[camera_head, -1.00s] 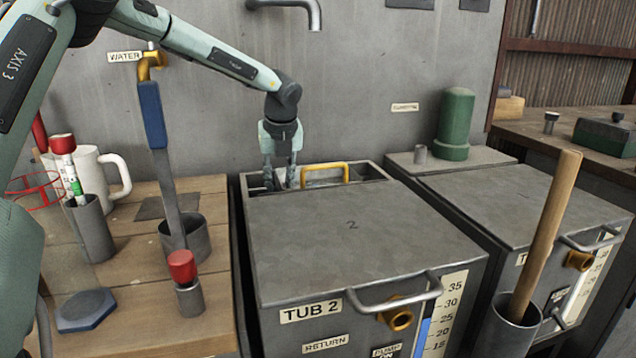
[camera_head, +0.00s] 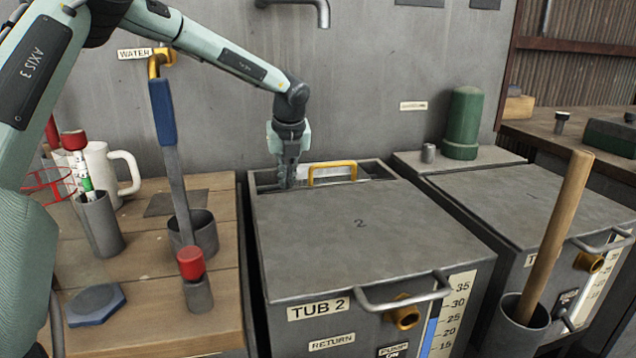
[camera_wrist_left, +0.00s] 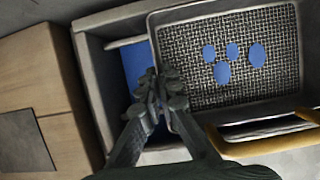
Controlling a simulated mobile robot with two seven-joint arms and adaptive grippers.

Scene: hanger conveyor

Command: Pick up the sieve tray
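The sieve tray (camera_wrist_left: 275,85) is a grey-rimmed tray with a wire mesh floor. Several blue oval pieces lie on the mesh. It sits in the opening at the back of tub 2 (camera_head: 370,235); the head view shows little of it. A yellow handle (camera_head: 332,165) arches at the opening and also shows in the wrist view (camera_wrist_left: 262,137). My left gripper (camera_head: 287,180) points down into the left end of the opening. In the wrist view its fingertips (camera_wrist_left: 158,92) are together at the tray's left rim, seemingly pinching it. My right gripper is out of view.
A wooden bench (camera_head: 150,265) at left holds a blue-handled tool (camera_head: 165,130) in a cup, a red-capped tube (camera_head: 192,265) and a white mug (camera_head: 118,175). A grey wall stands close behind the tub. A wooden handle (camera_head: 555,225) rises at front right.

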